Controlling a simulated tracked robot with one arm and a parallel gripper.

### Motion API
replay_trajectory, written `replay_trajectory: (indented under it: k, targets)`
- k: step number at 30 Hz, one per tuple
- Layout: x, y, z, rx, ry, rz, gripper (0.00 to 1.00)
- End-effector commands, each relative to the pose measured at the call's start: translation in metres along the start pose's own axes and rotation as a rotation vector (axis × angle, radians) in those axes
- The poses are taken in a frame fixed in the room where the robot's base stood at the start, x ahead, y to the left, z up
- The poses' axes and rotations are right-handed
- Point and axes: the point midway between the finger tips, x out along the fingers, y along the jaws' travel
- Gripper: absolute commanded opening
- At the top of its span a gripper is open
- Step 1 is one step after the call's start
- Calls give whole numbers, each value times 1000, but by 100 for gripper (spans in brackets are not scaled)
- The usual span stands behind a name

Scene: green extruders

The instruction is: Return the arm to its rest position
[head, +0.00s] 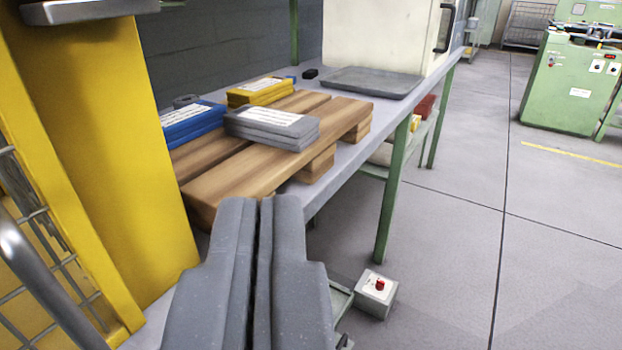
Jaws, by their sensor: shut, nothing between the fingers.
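My gripper (264,205) shows at the bottom middle of the head view. Its two grey fingers lie side by side, with only a thin dark line between them. It is shut and holds nothing. The fingers point forward toward the near end of a wooden pallet (240,181) on a workbench (345,168). In the picture the fingertips overlap the pallet's near edge; I cannot tell how far apart they are. The rest of my arm is out of view.
On the pallet lie blue (190,122), yellow (260,91) and grey (272,127) labelled stacks. Behind are a grey tray (369,83) and a white cabinet (385,35). A yellow post (110,140) stands close left. A red-button box (376,293) is low right. Open floor (460,250) lies right.

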Motion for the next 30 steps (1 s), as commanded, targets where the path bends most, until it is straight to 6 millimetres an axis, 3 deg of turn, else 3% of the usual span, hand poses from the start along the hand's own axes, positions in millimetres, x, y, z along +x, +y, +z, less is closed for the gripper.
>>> replay_trajectory:
  k: [5, 14, 23, 30]
  targets:
    - [-5, 1, -25, -12, -3, 10, 0]
    - [-41, 5, -132, -53, -31, 58, 0]
    - [-100, 3, -230, -67, -70, 100, 0]
    - [-162, -2, -299, -62, -98, 121, 0]
